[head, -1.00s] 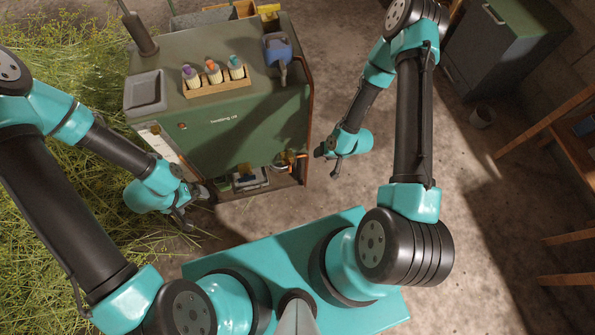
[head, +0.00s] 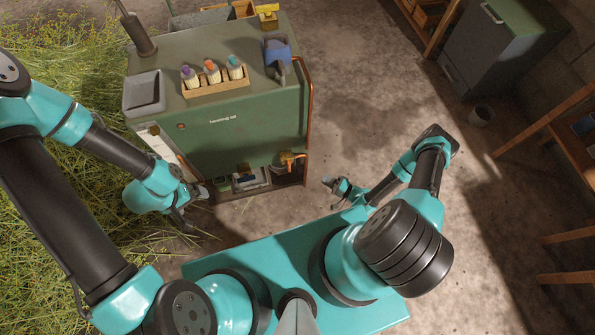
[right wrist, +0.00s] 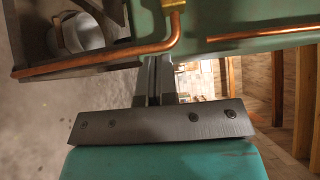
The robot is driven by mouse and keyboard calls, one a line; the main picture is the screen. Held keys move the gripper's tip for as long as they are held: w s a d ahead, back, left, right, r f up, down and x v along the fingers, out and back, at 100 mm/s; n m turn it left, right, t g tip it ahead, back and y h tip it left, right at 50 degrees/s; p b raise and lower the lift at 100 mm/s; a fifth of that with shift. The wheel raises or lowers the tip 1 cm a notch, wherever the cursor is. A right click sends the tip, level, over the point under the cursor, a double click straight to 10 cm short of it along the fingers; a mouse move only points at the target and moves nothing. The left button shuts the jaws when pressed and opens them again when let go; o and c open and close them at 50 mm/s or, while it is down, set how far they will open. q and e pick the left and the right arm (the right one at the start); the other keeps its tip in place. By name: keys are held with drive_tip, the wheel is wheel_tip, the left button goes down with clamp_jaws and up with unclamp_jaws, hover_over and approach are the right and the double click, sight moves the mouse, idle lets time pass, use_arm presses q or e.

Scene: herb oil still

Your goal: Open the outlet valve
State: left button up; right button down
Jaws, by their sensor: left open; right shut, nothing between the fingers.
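The outlet valve appears to be the small orange-yellow fitting (head: 289,157) on the copper pipe, low at the right front of the green still cabinet (head: 240,125). A brass fitting on copper pipe also shows at the top of the right wrist view (right wrist: 173,4); I cannot tell if it is the same part. My right gripper (head: 330,183) is shut and empty, below and right of the valve and apart from it. Its shut fingers show in the right wrist view (right wrist: 159,80). My left gripper (head: 196,206) is open and empty by the cabinet's lower left corner.
The copper pipe (head: 310,95) runs down the cabinet's right edge. A rack of bottles (head: 213,82), a blue container (head: 278,50) and a grey tray (head: 144,94) stand on top. Small items sit in the low opening.

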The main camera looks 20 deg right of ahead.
sight(289, 165)
drive_tip(key=shift+w+a, duration=0.1)
drive_tip(key=s+a+x, duration=0.2)
drive_tip(key=x, duration=1)
drive_tip(key=shift+w+a, duration=0.25)
idle(0.5)
